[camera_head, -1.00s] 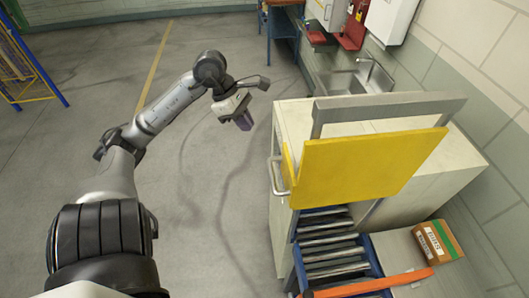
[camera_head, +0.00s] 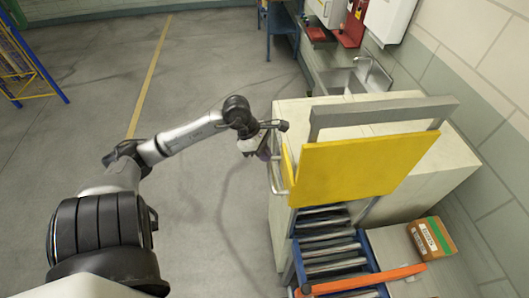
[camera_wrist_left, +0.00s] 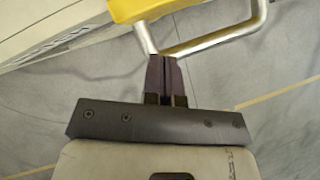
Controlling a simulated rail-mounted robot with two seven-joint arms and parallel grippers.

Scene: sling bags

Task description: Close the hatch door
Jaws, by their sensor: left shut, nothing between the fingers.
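The hatch door (camera_head: 355,165) is a yellow panel standing raised and tilted in front of a grey frame (camera_head: 385,108) on the pale cabinet. A metal handle (camera_head: 273,176) sticks out at its left side. The left wrist view shows the door's yellow edge (camera_wrist_left: 140,10) and the looped silver handle (camera_wrist_left: 215,48). My left gripper (camera_head: 265,154) is shut and empty, just left of the door by the handle. In the left wrist view its fingertips (camera_wrist_left: 164,60) are at the handle's near end; I cannot tell if they touch. My right gripper is out of view.
A roller conveyor (camera_head: 328,246) with a blue frame and an orange bar (camera_head: 365,280) lies below the door. A cardboard box (camera_head: 431,238) sits to its right. A sink (camera_head: 343,80) stands behind the cabinet (camera_head: 440,165).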

